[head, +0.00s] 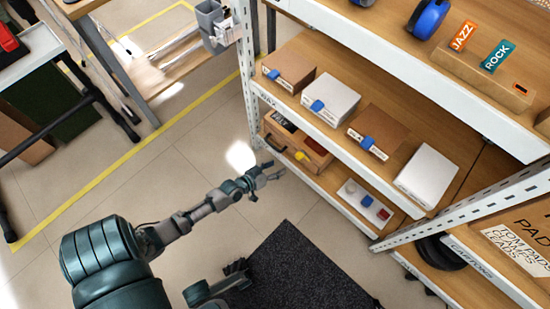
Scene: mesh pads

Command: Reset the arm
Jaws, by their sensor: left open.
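My left arm comes in from the lower left and stretches toward the shelving unit. Its left gripper (265,179) is open and empty, with the fingers pointing right, over the floor just left of the lower shelf. It looks apart from the shelf and the things on it.
The metal rack (246,75) holds brown and white boxes (331,99) with blue tabs on its middle shelf. A wooden crate (296,140) and a white panel (364,204) with knobs sit lower. A black mat (300,272) lies below. The tiled floor (110,190) at left is clear.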

